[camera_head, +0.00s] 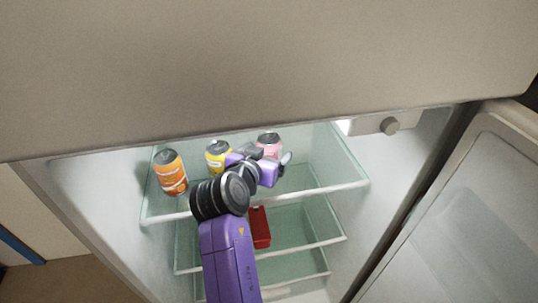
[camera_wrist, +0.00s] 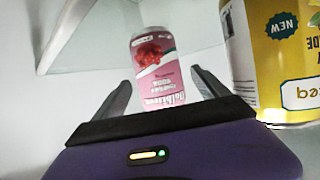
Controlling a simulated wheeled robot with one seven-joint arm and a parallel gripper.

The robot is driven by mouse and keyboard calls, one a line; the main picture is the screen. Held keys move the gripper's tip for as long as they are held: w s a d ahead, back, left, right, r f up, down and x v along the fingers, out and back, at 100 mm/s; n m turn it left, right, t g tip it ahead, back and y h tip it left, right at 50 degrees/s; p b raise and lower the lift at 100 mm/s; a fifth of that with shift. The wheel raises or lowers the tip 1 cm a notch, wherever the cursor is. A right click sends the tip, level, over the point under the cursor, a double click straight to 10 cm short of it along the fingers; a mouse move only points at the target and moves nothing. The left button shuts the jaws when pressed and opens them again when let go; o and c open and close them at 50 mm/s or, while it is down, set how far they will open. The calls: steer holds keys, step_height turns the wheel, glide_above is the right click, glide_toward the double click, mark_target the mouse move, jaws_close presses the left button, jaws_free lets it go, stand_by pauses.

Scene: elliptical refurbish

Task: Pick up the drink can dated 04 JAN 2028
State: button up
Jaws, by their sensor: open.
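Three drink cans stand on the top glass shelf: an orange can (camera_head: 171,173) at left, a yellow can (camera_head: 217,154) in the middle and a pink can (camera_head: 269,144) at right. My gripper (camera_head: 284,160) is in front of the pink can and covers part of it. In the wrist view my gripper (camera_wrist: 165,92) is open, and the pink can (camera_wrist: 157,68) shows between and beyond its two fingers. The yellow can (camera_wrist: 284,60) is close at the right, beside the right finger. No date is readable on any can.
The open fridge has a glass top shelf (camera_head: 325,187) with free room at right. A red object (camera_head: 260,228) lies on a lower shelf. The fridge door (camera_head: 470,205) stands open at right. The shelf edge (camera_head: 200,212) runs below my arm.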

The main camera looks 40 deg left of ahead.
steer(key=c, duration=1.7)
steer(key=shift+r, duration=0.1)
jaws_close()
